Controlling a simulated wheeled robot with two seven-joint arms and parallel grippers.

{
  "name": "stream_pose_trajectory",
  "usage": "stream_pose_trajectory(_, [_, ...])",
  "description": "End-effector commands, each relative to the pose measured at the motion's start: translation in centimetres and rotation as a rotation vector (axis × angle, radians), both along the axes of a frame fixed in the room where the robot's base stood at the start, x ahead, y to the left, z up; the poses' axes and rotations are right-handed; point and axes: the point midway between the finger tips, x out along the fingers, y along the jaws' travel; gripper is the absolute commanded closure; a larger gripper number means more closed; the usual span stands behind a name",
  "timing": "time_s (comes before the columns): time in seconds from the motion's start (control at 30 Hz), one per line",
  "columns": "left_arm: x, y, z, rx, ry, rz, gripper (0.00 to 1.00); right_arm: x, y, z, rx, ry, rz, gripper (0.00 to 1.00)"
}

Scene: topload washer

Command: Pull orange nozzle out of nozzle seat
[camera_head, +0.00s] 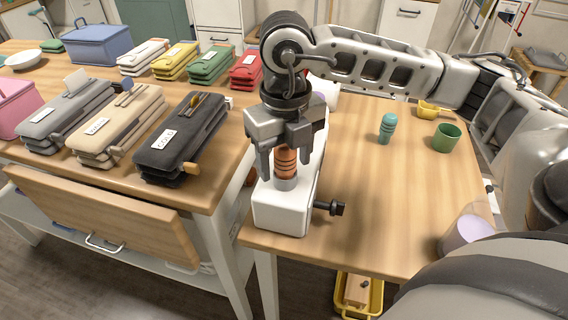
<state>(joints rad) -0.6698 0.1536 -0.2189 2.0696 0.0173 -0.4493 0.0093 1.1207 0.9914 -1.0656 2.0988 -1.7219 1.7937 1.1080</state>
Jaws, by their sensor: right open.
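The orange nozzle (286,161) stands upright in the grey nozzle seat (286,184) on top of a white block-shaped unit (281,219) near the front left corner of the right table. A black knob sticks out of the unit's right side (337,208). My right gripper (284,170) points down over the nozzle, with its open fingers on either side of it. Whether the fingers touch the nozzle cannot be told. The gripper body hides the nozzle's top. My left gripper is not in view.
A teal object (387,129), a green cup (447,138) and a yellow scoop-like item (432,109) stand to the right on the table. A clear cup with lilac contents (467,232) is near the right edge. The right table's middle is clear.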

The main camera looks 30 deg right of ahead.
Motion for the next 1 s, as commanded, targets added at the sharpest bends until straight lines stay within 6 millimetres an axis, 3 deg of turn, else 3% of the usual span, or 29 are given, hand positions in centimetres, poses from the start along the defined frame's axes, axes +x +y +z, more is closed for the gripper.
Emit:
stream_pose_trajectory(0.17, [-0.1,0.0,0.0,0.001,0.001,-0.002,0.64,0.0,0.0,0.0,0.0,0.0,0.0,0.41])
stream_pose_trajectory(0.3, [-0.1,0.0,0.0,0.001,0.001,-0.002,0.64,0.0,0.0,0.0,0.0,0.0,0.0,0.8])
stream_pose_trajectory(0.37, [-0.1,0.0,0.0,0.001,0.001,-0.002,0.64,0.0,0.0,0.0,0.0,0.0,0.0,0.96])
stream_pose_trajectory(0.4, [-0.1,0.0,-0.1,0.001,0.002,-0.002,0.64,0.0,0.0,0.0,0.0,0.0,0.0,1.0])
stream_pose_trajectory(1.0, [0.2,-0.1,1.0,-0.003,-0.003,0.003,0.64,0.0,0.0,1.7,0.001,-0.001,0.0,1.0])
